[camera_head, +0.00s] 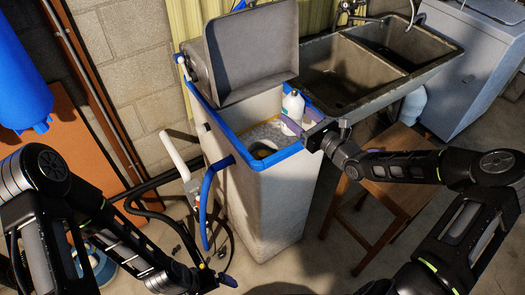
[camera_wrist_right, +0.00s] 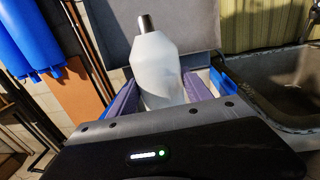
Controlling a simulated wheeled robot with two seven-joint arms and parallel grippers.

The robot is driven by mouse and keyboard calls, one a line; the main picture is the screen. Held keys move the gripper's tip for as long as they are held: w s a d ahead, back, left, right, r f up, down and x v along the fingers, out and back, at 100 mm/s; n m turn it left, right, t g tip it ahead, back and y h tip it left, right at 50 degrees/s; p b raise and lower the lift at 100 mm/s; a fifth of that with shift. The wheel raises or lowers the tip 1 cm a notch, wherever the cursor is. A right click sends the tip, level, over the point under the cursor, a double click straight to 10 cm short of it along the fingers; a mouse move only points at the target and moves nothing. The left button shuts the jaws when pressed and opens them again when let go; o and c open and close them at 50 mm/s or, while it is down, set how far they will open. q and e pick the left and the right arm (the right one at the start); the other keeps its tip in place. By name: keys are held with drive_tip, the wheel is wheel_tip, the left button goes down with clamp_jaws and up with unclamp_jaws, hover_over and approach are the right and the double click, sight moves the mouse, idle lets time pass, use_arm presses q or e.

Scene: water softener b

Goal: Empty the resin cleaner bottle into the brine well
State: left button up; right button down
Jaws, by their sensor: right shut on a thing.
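The white resin cleaner bottle (camera_head: 291,110) is held by my right gripper (camera_head: 300,120) just inside the blue rim of the tank, near its right side. In the right wrist view the bottle (camera_wrist_right: 157,72) stands between the purple fingers (camera_wrist_right: 160,92), with a dark grey cap or neck on top. It looks roughly upright. The tank (camera_head: 262,200) is open, with pale salt inside. The brine well (camera_head: 264,147) shows as a round dark opening near the front inside corner, left of and below the bottle. My left gripper (camera_head: 205,278) is low at the front left, away from the bottle; its fingers are unclear.
The grey lid (camera_head: 250,50) stands raised behind the tank opening. A double sink (camera_head: 345,75) adjoins on the right, with a wooden stool (camera_head: 385,200) below. A blue hose (camera_head: 207,195) and white pipe (camera_head: 176,155) are left of the tank.

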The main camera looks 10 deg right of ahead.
sight(300, 104)
drive_tip(key=shift+r, duration=2.45)
